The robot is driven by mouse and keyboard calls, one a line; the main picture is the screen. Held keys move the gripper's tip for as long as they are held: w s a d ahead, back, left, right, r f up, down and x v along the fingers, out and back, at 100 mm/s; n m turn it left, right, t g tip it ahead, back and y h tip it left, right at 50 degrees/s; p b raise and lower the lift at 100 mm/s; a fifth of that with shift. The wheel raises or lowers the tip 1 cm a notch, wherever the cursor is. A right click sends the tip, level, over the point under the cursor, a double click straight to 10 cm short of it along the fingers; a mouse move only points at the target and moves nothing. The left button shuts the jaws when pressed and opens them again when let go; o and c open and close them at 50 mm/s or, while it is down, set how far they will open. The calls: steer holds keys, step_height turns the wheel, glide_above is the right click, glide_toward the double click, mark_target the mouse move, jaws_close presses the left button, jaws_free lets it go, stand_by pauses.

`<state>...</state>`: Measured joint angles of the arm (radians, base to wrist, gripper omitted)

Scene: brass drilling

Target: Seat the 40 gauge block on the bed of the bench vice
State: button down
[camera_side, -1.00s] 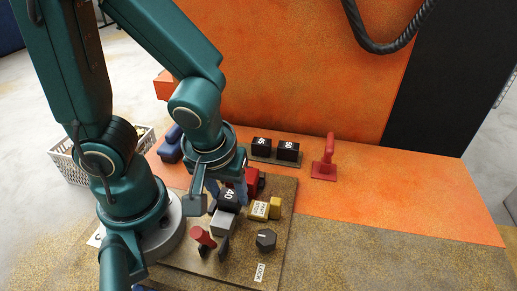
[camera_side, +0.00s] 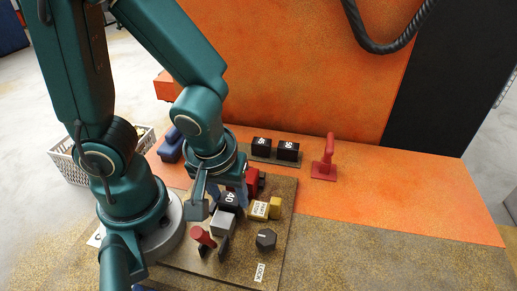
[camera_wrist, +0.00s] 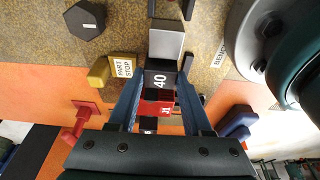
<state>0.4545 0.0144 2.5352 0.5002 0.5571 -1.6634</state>
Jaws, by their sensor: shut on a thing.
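The black 40 gauge block (camera_side: 231,199) is between the blue fingers of my gripper (camera_side: 227,195). In the wrist view the block (camera_wrist: 158,80) shows its white 40, with one finger on each side; my gripper (camera_wrist: 159,98) is shut on it. A light grey block-shaped part (camera_wrist: 166,40) lies directly beyond it, and it also shows in the side view (camera_side: 224,222).
A yellow part stop (camera_side: 260,209) and a dark hexagonal knob (camera_side: 266,239) stand close on the right. A red-topped handle (camera_side: 203,236) is in front. Two black blocks sit on a rack (camera_side: 262,159) behind. A red clamp-like stand (camera_side: 325,163) is farther right.

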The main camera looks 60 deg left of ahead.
steer(key=shift+f, duration=0.25)
stand_by(0.3)
jaws_free()
steer(key=shift+r, duration=3.55)
steer(key=shift+a, duration=0.1)
